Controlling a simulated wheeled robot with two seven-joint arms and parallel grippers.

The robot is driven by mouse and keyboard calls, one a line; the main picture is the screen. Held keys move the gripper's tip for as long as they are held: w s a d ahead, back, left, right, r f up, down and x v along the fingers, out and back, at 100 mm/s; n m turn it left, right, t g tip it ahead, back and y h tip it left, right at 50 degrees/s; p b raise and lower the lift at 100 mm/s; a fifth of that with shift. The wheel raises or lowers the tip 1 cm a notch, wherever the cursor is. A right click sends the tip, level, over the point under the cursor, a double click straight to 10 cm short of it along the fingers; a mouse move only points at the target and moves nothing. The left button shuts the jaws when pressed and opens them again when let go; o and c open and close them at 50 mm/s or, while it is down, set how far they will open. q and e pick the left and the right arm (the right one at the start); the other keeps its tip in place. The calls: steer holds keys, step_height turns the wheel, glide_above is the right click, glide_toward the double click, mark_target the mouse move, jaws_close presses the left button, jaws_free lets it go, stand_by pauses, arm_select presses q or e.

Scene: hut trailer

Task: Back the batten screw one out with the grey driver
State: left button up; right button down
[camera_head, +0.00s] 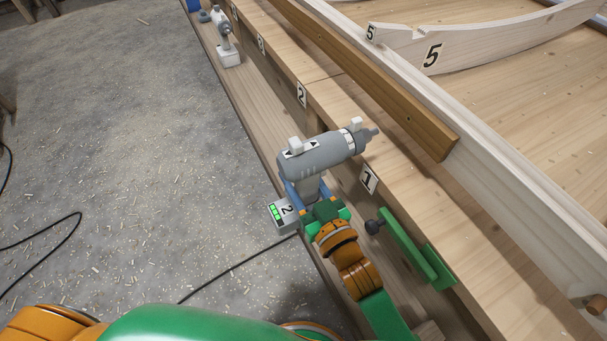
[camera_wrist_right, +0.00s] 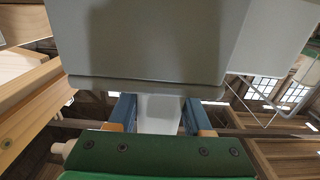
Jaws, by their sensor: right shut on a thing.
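The grey driver (camera_head: 325,152) is in my right gripper (camera_head: 306,192), whose blue fingers are shut around its handle below the body. Its nose points right, over the bench edge near the label 1, and the bit end appears apart from any screw. The brown batten (camera_head: 375,80) lies along the bench with small dark screw spots (camera_head: 408,119). My left gripper is out of view.
A green clamp (camera_head: 412,250) with a dark knob sits on the bench edge close to my right arm. Another grey tool (camera_head: 228,50) stands on the lower ledge farther back. A pale curved rib marked 5 (camera_head: 470,42) lies beyond the batten. The floor at left is open, with cables.

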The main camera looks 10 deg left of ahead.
steer(key=shift+r, duration=0.2)
steer(key=shift+w+d+p, duration=0.15)
steer(key=shift+d+p, duration=0.1)
steer(key=shift+p, duration=0.1)
steer(key=shift+w+d+f+p, duration=0.1)
steer(key=shift+w+d+p, duration=0.05)
steer(key=shift+w+d, duration=0.75)
steer(key=shift+w+d+p, duration=0.15)
steer(key=shift+w+d, duration=0.45)
steer(key=shift+d, duration=0.55)
steer(key=shift+d+p, duration=0.15)
steer(key=shift+p, duration=0.15)
steer(key=shift+w+d, duration=0.35)
steer(key=shift+d, duration=0.05)
